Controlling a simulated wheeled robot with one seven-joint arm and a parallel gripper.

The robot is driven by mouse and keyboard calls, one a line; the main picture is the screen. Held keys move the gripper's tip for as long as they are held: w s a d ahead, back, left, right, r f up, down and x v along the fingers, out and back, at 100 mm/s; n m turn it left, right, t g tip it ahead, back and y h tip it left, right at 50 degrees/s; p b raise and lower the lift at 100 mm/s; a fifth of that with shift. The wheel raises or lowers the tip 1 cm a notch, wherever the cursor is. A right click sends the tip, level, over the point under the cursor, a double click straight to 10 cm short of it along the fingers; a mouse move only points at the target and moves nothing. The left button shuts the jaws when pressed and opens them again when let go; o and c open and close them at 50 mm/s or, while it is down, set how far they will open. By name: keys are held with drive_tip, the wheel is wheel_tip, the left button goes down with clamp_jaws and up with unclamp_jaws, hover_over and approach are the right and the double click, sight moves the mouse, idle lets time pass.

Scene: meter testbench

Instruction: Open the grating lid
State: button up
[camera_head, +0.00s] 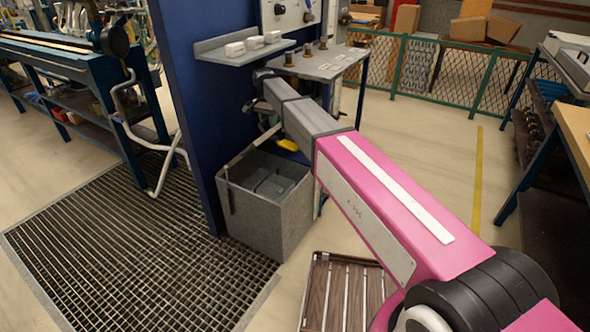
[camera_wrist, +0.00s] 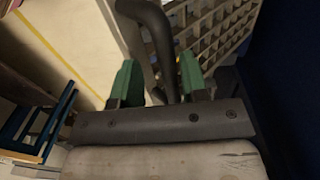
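A metal floor grating (camera_head: 130,245) with a square mesh lies flat at the left in the head view. In the wrist view a pale grid (camera_wrist: 215,28) shows at the top right; I cannot tell if it is the same grating. My gripper (camera_wrist: 160,84) has two green fingers standing apart. A dark curved bar (camera_wrist: 152,25) comes down from the top of the wrist view between the fingers, with a gap to the left finger; contact on the right is unclear. In the head view my fingertips are hidden beyond the grey end of my arm.
A blue panel (camera_head: 185,110) stands between the grating and my arm. A grey open bin (camera_head: 265,215) stands at its foot, and a small shelf (camera_head: 240,48) with white blocks is fixed to it. A slatted wooden pallet (camera_head: 340,295) lies in front. A green fence (camera_head: 450,80) runs behind.

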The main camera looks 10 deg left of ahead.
drive_tip(key=s+d+f, duration=0.1)
drive_tip(key=d+f, duration=0.3)
drive_tip(key=f, duration=0.2)
drive_tip(key=s+d+f+y, duration=0.1)
drive_tip(key=s+d+f, duration=0.1)
drive_tip(key=d+f, duration=0.2)
drive_tip(key=s+d+f+y, duration=0.1)
drive_tip(key=d+f, duration=0.3)
drive_tip(key=f, duration=0.6)
drive_tip(key=shift+s+d+t, duration=0.25)
drive_tip(key=shift+t, duration=0.15)
drive_tip(key=shift+d+f, duration=0.1)
drive_tip(key=shift+f, duration=0.45)
wheel_tip(320, 180, up, 10)
drive_tip(key=d, duration=0.2)
drive_tip(key=shift+y, duration=0.3)
drive_tip(key=f, duration=0.3)
drive_tip(key=a+f, duration=0.1)
drive_tip(key=f, duration=0.3)
drive_tip(key=a+f, duration=0.1)
drive_tip(key=f, duration=0.2)
drive_tip(key=shift+f, duration=0.35)
drive_tip(key=shift+c, duration=0.3)
clamp_jaws()
